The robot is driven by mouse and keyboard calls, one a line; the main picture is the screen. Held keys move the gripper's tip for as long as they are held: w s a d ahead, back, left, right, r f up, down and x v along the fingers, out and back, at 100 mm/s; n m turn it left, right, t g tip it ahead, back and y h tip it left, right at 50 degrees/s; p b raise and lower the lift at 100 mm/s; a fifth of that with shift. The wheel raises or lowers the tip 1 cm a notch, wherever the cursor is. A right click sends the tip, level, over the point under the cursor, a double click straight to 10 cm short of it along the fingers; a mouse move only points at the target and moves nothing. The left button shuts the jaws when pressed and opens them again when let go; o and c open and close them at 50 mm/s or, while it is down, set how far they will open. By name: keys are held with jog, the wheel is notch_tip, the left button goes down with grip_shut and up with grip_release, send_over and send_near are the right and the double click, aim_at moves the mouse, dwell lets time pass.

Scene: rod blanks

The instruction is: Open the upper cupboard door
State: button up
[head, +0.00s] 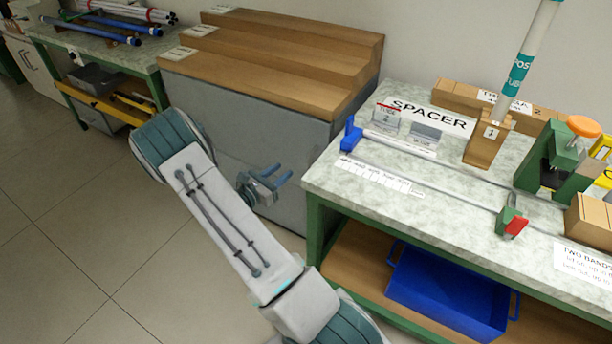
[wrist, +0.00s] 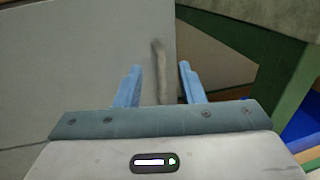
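My gripper (head: 279,175) is in front of the grey front of a stepped cabinet (head: 245,125), near its right end. Its two blue fingers point toward that front. In the wrist view my gripper (wrist: 159,67) is open, with a clear gap between the fingers. A pale upright bar (wrist: 162,75), perhaps a handle, shows between them on or before a grey panel (wrist: 85,50). I cannot tell whether the fingers touch it.
A green-framed workbench (head: 312,215) stands close to the right, with a wooden shelf and a blue bin (head: 445,290) below. Its top carries a spacer sign (head: 428,115), a green clamp and a tall tube. Tiled floor (head: 75,220) is clear at the left.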

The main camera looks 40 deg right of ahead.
jog(key=b, duration=0.4)
send_near(309, 164)
jog(key=w+d, duration=0.1)
jog(key=d, duration=0.2)
jog(key=d+b, duration=0.1)
jog(key=d, duration=0.3)
jog(key=w+d+f, duration=0.1)
jog(key=d, duration=0.2)
jog(key=shift+w+d, duration=0.3)
jog(key=shift+a, duration=0.1)
grip_shut()
